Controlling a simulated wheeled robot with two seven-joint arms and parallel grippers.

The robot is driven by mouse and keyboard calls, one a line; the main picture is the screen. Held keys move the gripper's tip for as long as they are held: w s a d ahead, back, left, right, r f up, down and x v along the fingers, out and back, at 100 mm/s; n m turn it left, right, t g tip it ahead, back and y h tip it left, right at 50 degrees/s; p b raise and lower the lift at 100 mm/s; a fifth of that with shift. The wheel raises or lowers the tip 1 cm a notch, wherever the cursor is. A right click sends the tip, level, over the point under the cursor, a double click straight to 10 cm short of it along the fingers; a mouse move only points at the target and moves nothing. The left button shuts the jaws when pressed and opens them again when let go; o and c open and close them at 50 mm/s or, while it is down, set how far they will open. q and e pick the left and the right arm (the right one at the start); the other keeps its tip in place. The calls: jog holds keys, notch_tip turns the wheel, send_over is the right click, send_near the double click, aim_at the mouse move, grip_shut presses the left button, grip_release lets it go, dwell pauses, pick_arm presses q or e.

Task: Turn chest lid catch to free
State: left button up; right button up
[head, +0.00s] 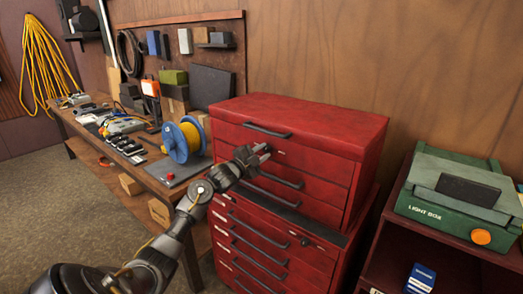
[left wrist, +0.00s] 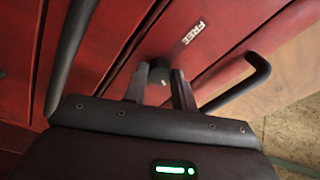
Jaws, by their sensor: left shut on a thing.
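The red tool chest (head: 322,128) stands against the wooden wall, its lid down. My left gripper (head: 264,153) reaches its upper front, just below the lid handle (head: 267,130). In the left wrist view, my left gripper (left wrist: 160,90) is shut on the small dark round lid catch (left wrist: 159,72), with one finger on each side. A white FREE label (left wrist: 193,32) is on the red front just beyond the catch. Which way the catch points is hard to tell. In the head view the gripper hides the catch. My right gripper is not in view.
Dark drawer handles (left wrist: 242,82) stick out close to the gripper. A workbench (head: 150,180) with a blue cable reel (head: 178,141) stands left of the chest. A green light box (head: 450,190) sits on a shelf at right. Open floor lies at front left.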

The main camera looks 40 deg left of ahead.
pick_arm(q)
jog(key=n+p, duration=0.2)
jog(key=n, duration=0.3)
jog(key=shift+d+y, duration=0.1)
jog(key=shift+y, duration=0.3)
jog(key=shift+n, duration=0.3)
jog(key=o, duration=1)
jog(key=s+b, duration=0.3)
jog(key=s, duration=0.7)
jog(key=shift+s+f, duration=0.4)
jog(key=shift+f, duration=0.05)
jog(key=shift+d, duration=0.1)
